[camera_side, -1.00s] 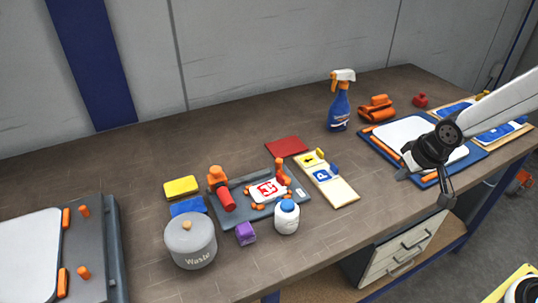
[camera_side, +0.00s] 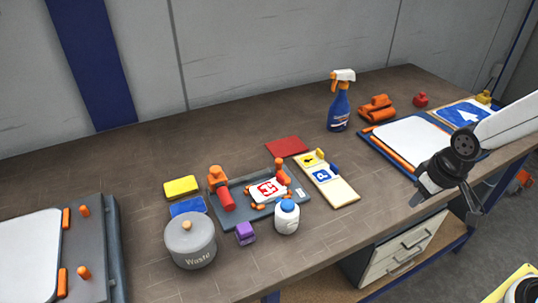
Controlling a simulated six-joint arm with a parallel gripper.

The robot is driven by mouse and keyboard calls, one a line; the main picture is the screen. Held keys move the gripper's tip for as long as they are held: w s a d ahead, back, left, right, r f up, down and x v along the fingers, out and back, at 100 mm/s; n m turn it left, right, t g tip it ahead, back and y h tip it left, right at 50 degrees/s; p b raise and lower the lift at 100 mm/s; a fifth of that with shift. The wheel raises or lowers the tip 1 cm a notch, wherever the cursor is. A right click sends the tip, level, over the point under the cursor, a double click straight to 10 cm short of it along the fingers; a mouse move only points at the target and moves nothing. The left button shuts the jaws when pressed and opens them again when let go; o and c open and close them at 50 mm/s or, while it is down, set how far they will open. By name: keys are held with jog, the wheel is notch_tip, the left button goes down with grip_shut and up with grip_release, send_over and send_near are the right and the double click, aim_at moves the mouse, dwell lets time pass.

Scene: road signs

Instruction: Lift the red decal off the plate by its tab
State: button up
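A small white plate (camera_side: 257,198) lies in a dark grey fixture (camera_side: 231,217) in the middle of the bench, with orange and red clamps around it. A red decal (camera_side: 268,188) with a white mark is on the plate. Its tab is too small to make out. My gripper (camera_side: 449,205) is at the right, over the bench's front edge, far from the plate. Its two fingers are apart and nothing shows between them.
A white bottle with a blue cap (camera_side: 287,217) and a purple block (camera_side: 245,233) stand in front of the fixture. A waste pot (camera_side: 190,241) is to the left. A cream sign strip (camera_side: 340,193) lies right of the fixture. A spray bottle (camera_side: 339,106) stands behind.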

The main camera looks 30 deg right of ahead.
jog(key=o, duration=0.3)
jog(key=shift+o, duration=0.2)
jog(key=n+g, duration=0.1)
jog(key=n, duration=0.1)
send_over(281, 176)
jog(key=s, duration=0.1)
notch_tip(281, 176, down, 3)
jog(key=shift+r, duration=0.2)
jog(key=shift+f, duration=0.1)
jog(key=shift+w+f, duration=0.15)
jog(key=shift+f, duration=1.05)
